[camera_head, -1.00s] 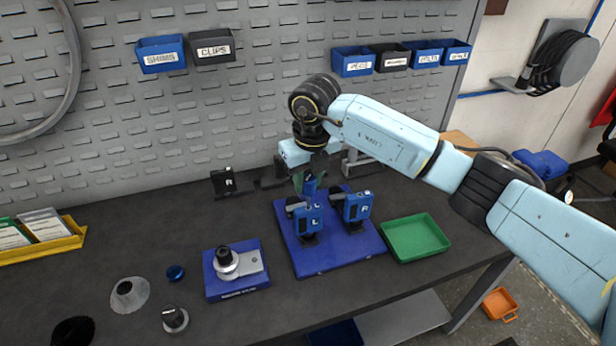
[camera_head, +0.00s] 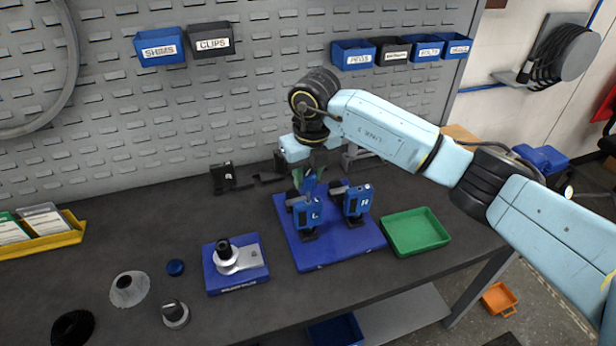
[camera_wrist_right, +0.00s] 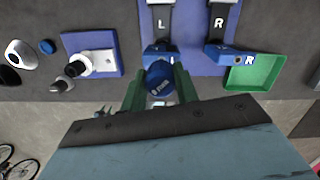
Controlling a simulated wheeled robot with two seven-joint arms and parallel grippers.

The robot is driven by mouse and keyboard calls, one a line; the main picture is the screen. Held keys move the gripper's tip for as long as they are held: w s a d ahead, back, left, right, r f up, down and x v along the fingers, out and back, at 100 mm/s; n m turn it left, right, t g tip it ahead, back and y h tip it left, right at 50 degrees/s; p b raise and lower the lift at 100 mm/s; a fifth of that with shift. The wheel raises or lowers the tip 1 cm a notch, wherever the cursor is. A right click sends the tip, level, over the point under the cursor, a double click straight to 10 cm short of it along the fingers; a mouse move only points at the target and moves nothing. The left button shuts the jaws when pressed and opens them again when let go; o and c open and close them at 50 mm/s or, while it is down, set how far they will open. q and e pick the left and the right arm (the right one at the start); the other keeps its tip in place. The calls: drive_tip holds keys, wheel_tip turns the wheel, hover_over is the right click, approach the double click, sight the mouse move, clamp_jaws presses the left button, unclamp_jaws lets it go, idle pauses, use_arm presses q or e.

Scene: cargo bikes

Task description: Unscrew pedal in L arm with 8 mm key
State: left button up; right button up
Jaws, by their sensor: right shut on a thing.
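A blue block marked L (camera_head: 308,213) stands on a blue board (camera_head: 325,256), beside a block marked R (camera_head: 358,201). Both show in the right wrist view, L (camera_wrist_right: 161,22) and R (camera_wrist_right: 218,22). Dark parts, possibly the pedal, are near the top of the L block, partly hidden. My right gripper (camera_head: 306,180) is above and behind the L block. Its green fingers are shut on a blue-handled tool, probably the key (camera_wrist_right: 159,80), which points at the L block's top; whether it touches or seats there I cannot tell. My left gripper is out of view.
A green tray (camera_head: 414,233) lies right of the board. A blue stand with a grey part (camera_head: 236,270) is to the left, with several small round parts (camera_head: 175,315) on the bench. Labelled bins (camera_head: 160,47) hang on the perforated back wall. A black R-marked item (camera_head: 228,177) stands behind.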

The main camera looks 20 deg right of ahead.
clamp_jaws()
drive_tip(key=shift+f, duration=0.15)
drive_tip(key=m+p, duration=0.1)
drive_tip(key=m, duration=0.3)
drive_tip(key=shift+s+h, duration=0.1)
drive_tip(key=shift+h, duration=0.2)
drive_tip(key=shift+f+m, duration=0.1)
drive_tip(key=shift+m, duration=1.1)
drive_tip(key=shift+p, duration=0.3)
